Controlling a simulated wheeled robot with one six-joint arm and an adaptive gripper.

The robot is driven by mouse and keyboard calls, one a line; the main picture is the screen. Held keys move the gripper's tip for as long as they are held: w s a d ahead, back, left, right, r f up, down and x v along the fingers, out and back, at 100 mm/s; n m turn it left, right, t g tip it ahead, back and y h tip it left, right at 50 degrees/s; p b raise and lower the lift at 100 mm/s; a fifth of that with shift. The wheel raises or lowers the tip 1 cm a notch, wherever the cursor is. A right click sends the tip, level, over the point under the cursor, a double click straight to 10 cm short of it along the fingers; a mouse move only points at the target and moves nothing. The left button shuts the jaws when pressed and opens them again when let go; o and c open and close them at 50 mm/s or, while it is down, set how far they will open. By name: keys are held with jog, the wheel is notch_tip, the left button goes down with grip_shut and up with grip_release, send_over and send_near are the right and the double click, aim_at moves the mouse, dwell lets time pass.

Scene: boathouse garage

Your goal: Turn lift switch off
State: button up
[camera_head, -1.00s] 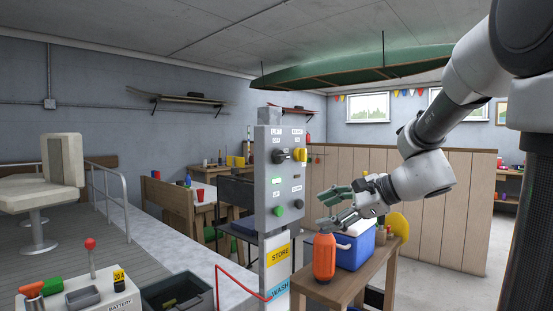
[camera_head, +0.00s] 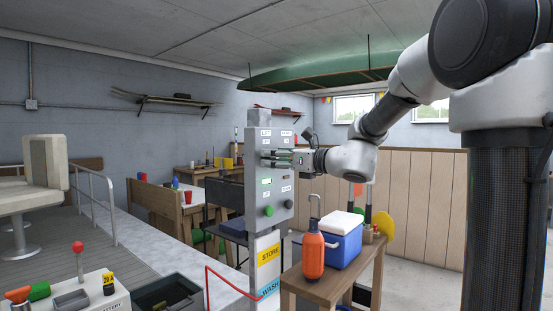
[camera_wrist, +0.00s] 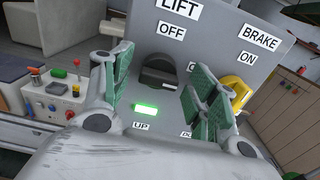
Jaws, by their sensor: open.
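The lift switch is a black rotary knob (camera_wrist: 160,75) on the grey control panel (camera_head: 256,190), under the labels LIFT and OFF in the wrist view. Its grip bar looks roughly crosswise in that picture; its exact setting is hard to tell. My gripper (camera_head: 279,158) is at the panel's upper face and hides the knob in the head view. In the wrist view its green-padded fingers (camera_wrist: 162,66) stand open, one on each side of the knob. I cannot tell whether they touch it. The right finger partly covers a label beside the knob.
A yellow brake knob (camera_wrist: 236,88) sits close beside the right finger. A lit green indicator (camera_wrist: 146,109) is below the lift knob. A green button (camera_head: 268,211) is lower on the panel. An orange bottle (camera_head: 313,256) and blue cooler (camera_head: 343,245) stand on a wooden table below my arm.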

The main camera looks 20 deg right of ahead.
jog(key=shift+c, duration=0.2)
jog(key=c, duration=1)
jog(key=shift+n, duration=0.4)
jog(key=n, duration=0.8)
jog(key=shift+a, duration=0.15)
jog(key=n, duration=0.4)
jog(key=shift+f+n, duration=0.1)
jog(key=shift+n, duration=0.2)
jog(key=n, duration=0.4)
jog(key=shift+f, duration=0.1)
jog(key=shift+n, duration=0.4)
